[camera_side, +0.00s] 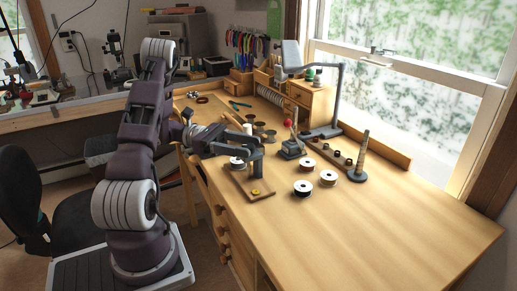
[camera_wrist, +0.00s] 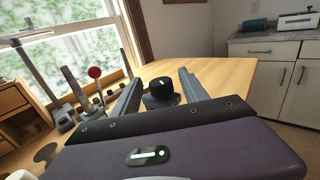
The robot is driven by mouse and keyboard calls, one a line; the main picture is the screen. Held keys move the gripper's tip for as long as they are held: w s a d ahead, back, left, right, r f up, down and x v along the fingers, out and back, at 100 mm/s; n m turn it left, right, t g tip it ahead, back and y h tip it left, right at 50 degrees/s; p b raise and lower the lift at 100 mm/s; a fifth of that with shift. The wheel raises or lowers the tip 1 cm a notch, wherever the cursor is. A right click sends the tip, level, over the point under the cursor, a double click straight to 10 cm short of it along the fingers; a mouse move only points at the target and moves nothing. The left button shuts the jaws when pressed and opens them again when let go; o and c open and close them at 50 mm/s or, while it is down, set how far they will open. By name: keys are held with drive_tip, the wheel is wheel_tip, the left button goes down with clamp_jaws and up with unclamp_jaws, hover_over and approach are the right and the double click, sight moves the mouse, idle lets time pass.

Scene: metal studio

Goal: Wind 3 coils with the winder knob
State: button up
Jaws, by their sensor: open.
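The winder is a wooden board (camera_side: 238,181) near the left edge of the bench, with a dark upright and a small yellow piece (camera_side: 256,192) at its front end. A round black knob (camera_wrist: 161,94) with a white mark, seemingly the winder knob, shows in the wrist view. My gripper (camera_side: 251,153) is over the board in the side view. In the wrist view my gripper (camera_wrist: 160,79) is open, with one finger on each side of the knob. I cannot tell whether either finger touches it. In the side view my gripper hides the knob. No wound coil is clearly visible on the winder.
Three spools, one of them a white-topped spool (camera_side: 303,188), stand right of the winder. A red-balled lever tool (camera_side: 288,123), a peg strip (camera_side: 335,158) and a grey tapered post (camera_side: 359,163) stand beyond. A lamp (camera_side: 335,95) stands behind. The right bench is clear.

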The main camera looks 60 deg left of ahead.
sight(253, 149)
drive_tip(key=x, duration=0.4)
clamp_jaws()
drive_tip(key=shift+m, duration=0.3)
drive_tip(key=m+g+h, duration=0.1)
drive_tip(key=g, duration=0.1)
drive_tip(key=m+g+h, duration=0.1)
drive_tip(key=m+g, duration=0.1)
drive_tip(key=g, duration=0.1)
drive_tip(key=s+m+g+h, duration=0.1)
drive_tip(key=m+g+h, duration=0.1)
drive_tip(key=shift+s+d+g, duration=0.1)
drive_tip(key=shift+d+g, duration=0.25)
drive_tip(key=shift+g, duration=0.05)
drive_tip(key=shift+s+m+g, duration=0.25)
drive_tip(key=shift+m+g, duration=0.6)
drive_tip(key=shift+g, duration=0.5)
drive_tip(key=shift+s+m+g, duration=0.2)
drive_tip(key=shift+m+g, duration=0.7)
drive_tip(key=shift+g, duration=0.4)
drive_tip(key=shift+s+m+g, duration=0.25)
drive_tip(key=shift+m+g, duration=0.6)
drive_tip(key=shift+g, duration=0.8)
